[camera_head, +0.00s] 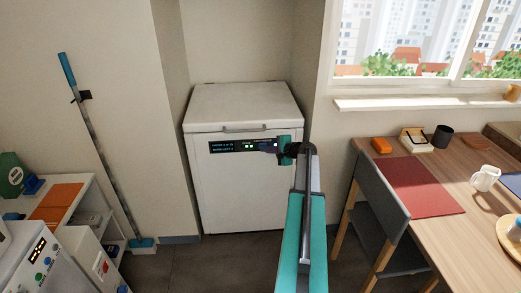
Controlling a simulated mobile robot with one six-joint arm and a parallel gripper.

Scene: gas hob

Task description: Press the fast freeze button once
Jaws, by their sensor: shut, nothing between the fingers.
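A white chest freezer (242,190) stands in the alcove with its lid down. Its front has a dark control panel with a lit display (222,146) at the left and small green-white lights (248,146) to the right of it. The fast freeze button cannot be told apart at this size, and the panel's right part is hidden behind my gripper. My gripper (269,146) is shut and empty, in front of the panel's right part, just right of the lights. I cannot tell whether it touches the panel.
A handle (245,128) runs along the lid's front edge above the panel. A long-handled mop (100,145) leans on the wall at left, beside a white shelf unit (95,205). A grey chair (375,205) and wooden table (460,235) stand at right. Floor before the freezer is clear.

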